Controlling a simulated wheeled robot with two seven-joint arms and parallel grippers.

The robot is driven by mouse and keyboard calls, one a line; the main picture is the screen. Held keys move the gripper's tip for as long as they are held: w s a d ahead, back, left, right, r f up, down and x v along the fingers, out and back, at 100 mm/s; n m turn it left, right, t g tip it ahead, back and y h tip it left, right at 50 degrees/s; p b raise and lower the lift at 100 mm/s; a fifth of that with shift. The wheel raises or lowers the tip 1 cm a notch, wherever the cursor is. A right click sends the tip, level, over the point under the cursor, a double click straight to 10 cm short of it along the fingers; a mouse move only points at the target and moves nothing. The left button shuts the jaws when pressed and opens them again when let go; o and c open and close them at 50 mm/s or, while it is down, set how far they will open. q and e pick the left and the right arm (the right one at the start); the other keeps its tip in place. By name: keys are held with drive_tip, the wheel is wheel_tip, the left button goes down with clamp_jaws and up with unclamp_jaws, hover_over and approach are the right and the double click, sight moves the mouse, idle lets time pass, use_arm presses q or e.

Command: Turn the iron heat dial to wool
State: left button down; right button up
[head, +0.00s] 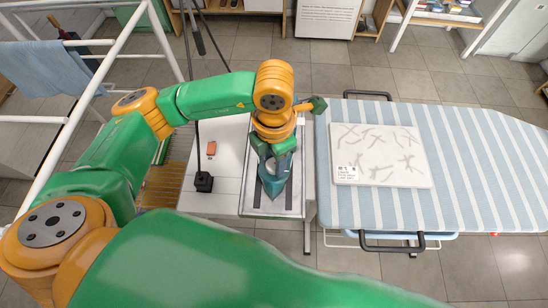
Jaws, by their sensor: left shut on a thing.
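A teal iron (272,188) lies on the grey iron rest (254,205) at the left end of the ironing board, its pointed end toward the bottom of the picture. My left gripper (276,160) reaches down over the iron and is shut on part of it. The gripper and its wrist cover the upper part of the iron, so the heat dial and its marks are hidden. I cannot tell the dial's setting. My right gripper is not in view.
A striped ironing board (450,210) spans the right, carrying a flat white patterned panel (380,155). A white surface (225,150) left of the iron holds a small orange-red object (211,148). A white drying rack (110,55) with a blue towel (45,70) stands at upper left.

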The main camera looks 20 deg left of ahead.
sight(274, 163)
use_arm(q)
drive_tip(key=shift+c, duration=2.1)
unclamp_jaws()
wheel_tip(274, 163, up, 7)
drive_tip(key=shift+r, duration=0.1)
